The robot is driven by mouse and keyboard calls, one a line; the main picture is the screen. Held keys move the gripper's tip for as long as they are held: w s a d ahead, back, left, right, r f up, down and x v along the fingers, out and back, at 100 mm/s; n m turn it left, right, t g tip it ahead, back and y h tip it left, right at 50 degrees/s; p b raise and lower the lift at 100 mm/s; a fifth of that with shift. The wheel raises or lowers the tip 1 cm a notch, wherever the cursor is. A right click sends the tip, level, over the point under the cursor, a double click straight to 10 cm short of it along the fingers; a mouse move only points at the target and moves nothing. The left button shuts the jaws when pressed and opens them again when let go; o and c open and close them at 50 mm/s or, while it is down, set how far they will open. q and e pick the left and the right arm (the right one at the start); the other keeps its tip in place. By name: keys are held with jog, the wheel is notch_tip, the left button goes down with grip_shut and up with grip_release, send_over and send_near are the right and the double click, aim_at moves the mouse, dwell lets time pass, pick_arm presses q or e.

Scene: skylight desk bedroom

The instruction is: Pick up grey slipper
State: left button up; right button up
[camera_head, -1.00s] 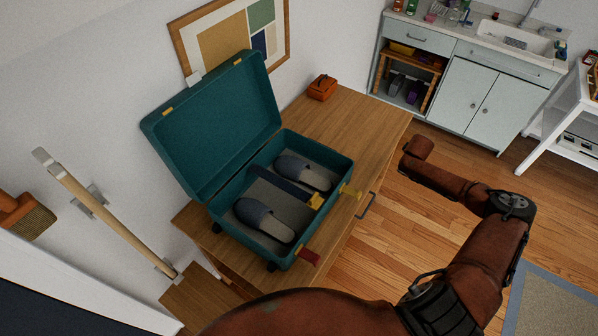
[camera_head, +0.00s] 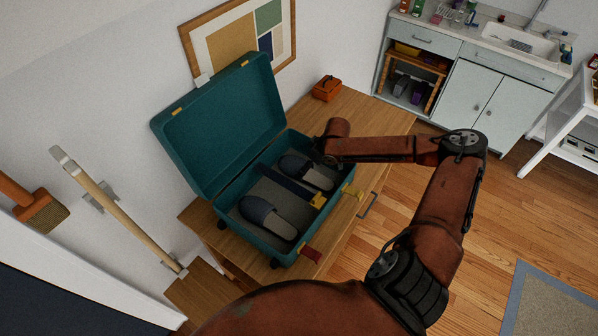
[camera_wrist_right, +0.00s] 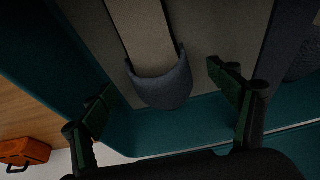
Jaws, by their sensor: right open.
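Two grey slippers lie in the open teal suitcase (camera_head: 263,238) on the wooden desk. The far slipper (camera_head: 318,178) is partly beside my right wrist in the head view; the near slipper (camera_head: 268,217) lies on the other side of a dark strap. In the right wrist view, one slipper with a grey toe (camera_wrist_right: 163,88) and beige sole appears between the fingers of my right gripper (camera_wrist_right: 160,82). The gripper is open, with gaps on both sides and nothing held. Its fingertips are hidden in the head view. My left gripper is not in view.
The suitcase lid (camera_head: 218,125) stands open against the wall side. An orange box (camera_head: 327,88) sits at the desk's back, also visible in the right wrist view (camera_wrist_right: 24,152). Yellow latches (camera_head: 318,200) mark the suitcase's front.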

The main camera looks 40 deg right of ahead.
aim_at(290, 165)
jog(key=x, duration=0.5)
jog(key=shift+w+d+f+b, duration=0.1)
jog(key=shift+w+f+b, duration=0.1)
jog(key=shift+w+b, duration=0.15)
jog(key=shift+c, duration=0.7)
jog(key=c, duration=1.2)
